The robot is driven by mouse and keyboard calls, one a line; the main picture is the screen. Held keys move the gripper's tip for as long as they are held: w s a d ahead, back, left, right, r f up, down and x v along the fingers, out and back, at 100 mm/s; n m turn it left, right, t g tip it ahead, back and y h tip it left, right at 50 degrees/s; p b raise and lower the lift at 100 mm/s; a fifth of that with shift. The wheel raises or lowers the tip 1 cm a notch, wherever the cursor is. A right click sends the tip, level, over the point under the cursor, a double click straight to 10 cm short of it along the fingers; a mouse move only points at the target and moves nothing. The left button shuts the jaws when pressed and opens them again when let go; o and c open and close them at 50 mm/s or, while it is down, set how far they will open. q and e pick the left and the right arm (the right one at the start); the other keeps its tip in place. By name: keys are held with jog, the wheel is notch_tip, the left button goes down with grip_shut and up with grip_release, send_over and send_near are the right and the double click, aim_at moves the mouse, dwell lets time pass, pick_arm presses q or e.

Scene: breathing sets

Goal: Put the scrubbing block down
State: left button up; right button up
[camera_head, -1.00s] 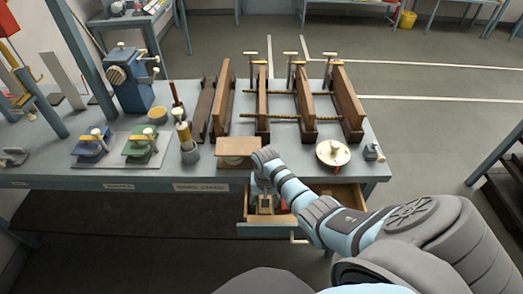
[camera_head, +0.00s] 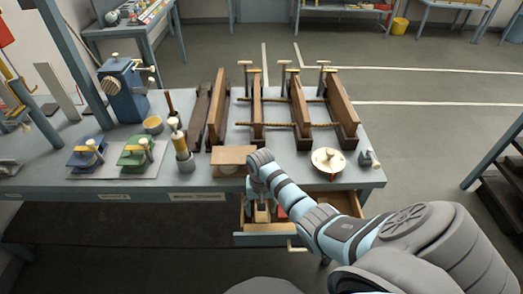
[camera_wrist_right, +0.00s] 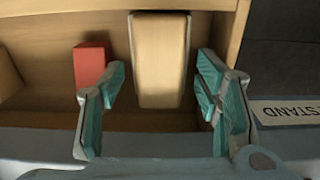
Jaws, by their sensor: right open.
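The block (camera_head: 261,214) that I take for the scrubbing block is pale tan and lies in the open drawer (camera_head: 268,240) under the bench's front edge. In the right wrist view the tan block (camera_wrist_right: 160,60) stands between the two fingers of my right gripper (camera_wrist_right: 162,82), with a gap on each side. My right gripper (camera_head: 259,202) is open at the drawer's left part, partly hidden by its own wrist in the head view. My left gripper is not in view.
A red block (camera_wrist_right: 92,65) lies beside the tan block in the drawer. A wooden board (camera_head: 232,155) and a round pale disc (camera_head: 328,161) sit on the bench (camera_head: 85,188) above. The drawer's right part looks emptier.

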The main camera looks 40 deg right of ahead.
notch_tip(320, 180, up, 9)
jog(key=p, duration=0.1)
dwell(0.4)
